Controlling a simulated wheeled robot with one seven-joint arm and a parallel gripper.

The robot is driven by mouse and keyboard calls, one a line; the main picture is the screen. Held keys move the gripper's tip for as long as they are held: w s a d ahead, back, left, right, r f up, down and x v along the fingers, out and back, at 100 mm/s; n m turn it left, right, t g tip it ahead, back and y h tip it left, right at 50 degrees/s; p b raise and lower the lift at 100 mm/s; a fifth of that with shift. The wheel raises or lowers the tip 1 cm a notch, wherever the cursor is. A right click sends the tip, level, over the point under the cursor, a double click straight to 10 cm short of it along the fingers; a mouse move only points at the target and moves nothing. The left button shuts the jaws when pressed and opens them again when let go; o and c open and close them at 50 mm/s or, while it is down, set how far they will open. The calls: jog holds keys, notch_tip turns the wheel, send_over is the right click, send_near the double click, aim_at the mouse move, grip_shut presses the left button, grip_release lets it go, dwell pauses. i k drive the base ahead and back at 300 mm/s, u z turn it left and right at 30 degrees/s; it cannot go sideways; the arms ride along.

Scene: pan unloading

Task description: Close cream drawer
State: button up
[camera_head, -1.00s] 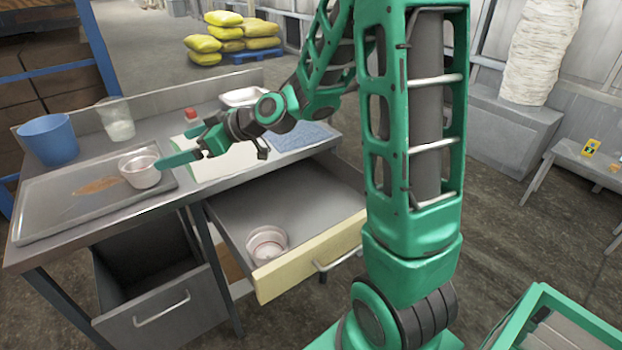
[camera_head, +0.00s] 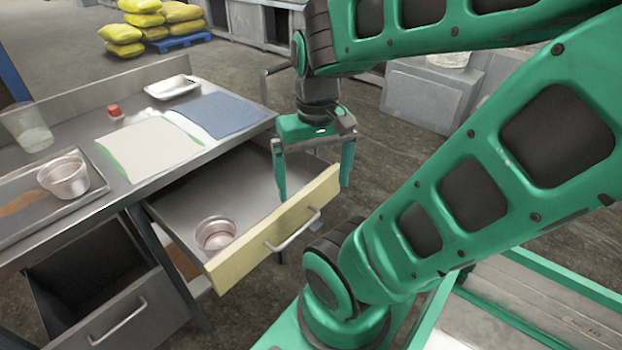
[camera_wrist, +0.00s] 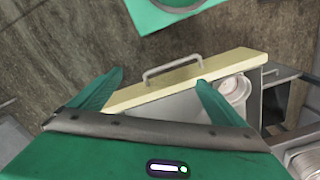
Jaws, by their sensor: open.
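The cream drawer (camera_head: 272,232) stands pulled out from under the metal table, with a bar handle (camera_head: 293,230) on its cream front. A round metal pan (camera_head: 215,233) sits inside it near the front left. My gripper (camera_head: 314,190) is open and points down over the drawer's right end, with one finger on the inner side of the front and one on the outer side. In the wrist view the cream front (camera_wrist: 190,78) and its handle (camera_wrist: 172,68) show between and beyond the open fingers (camera_wrist: 155,95). I cannot tell whether a finger touches the front.
A grey drawer (camera_head: 100,310) below left is also open. On the table are a tray (camera_head: 20,205) with a pan (camera_head: 64,177), a clear cup (camera_head: 27,127), a white board (camera_head: 150,150), a blue mat (camera_head: 220,114) and a white dish (camera_head: 172,87).

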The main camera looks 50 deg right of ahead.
aim_at(239, 184)
jog(key=z, duration=0.4)
jog(key=k, duration=1.3)
jog(key=u, duration=0.3)
jog(key=i, duration=1)
jog(key=z, duration=0.05)
